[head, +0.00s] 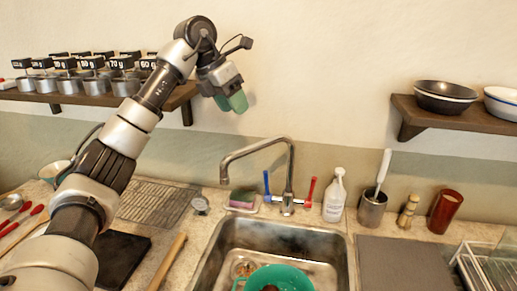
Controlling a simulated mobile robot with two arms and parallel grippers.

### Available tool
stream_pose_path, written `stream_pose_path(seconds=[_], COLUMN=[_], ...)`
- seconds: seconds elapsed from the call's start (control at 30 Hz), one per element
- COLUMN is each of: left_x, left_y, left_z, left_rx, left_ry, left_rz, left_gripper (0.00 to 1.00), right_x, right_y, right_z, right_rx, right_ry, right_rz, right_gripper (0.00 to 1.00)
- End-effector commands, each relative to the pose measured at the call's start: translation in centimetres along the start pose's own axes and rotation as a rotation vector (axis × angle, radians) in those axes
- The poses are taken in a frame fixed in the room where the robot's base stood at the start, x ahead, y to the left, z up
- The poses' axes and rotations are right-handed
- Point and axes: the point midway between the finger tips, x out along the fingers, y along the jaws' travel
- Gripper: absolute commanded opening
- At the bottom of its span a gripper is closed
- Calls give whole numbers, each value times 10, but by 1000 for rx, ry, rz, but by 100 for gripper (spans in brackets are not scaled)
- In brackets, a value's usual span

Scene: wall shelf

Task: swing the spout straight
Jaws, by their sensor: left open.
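The chrome spout (250,149) rises from the tap base (289,205) behind the sink. It swings out to the left, and its tip hangs down near the sink's left back corner. A blue handle (267,186) stands left of the base and a red handle (311,191) right of it. My left gripper (236,103) is open in the air, above and left of the spout and apart from it. Its tips are greenish and seen from the side. My right gripper is not in view.
The steel sink (222,248) holds a green colander (277,278). A sponge (242,198) lies left of the tap; a white bottle (334,195) stands right. Wall shelves (60,98) (455,118) hold tins and bowls. The air between gripper and spout looks clear.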

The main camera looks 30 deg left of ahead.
Motion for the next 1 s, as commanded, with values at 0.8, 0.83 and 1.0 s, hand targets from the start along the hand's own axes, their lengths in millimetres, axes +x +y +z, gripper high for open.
stream_pose_path(seconds=[0.8, 0.83, 1.0], left_x=[108, 110, 117], left_y=[1, 1, 1], left_z=[-4, -4, -4], left_rx=[1, 1, 1], left_ry=[2, 1, 0], left_rz=[-1, -1, 0], left_gripper=[48, 48, 48], right_x=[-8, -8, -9], right_y=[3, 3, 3], right_z=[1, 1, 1], right_rx=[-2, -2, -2], right_ry=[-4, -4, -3], right_rz=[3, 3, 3], right_gripper=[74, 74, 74])
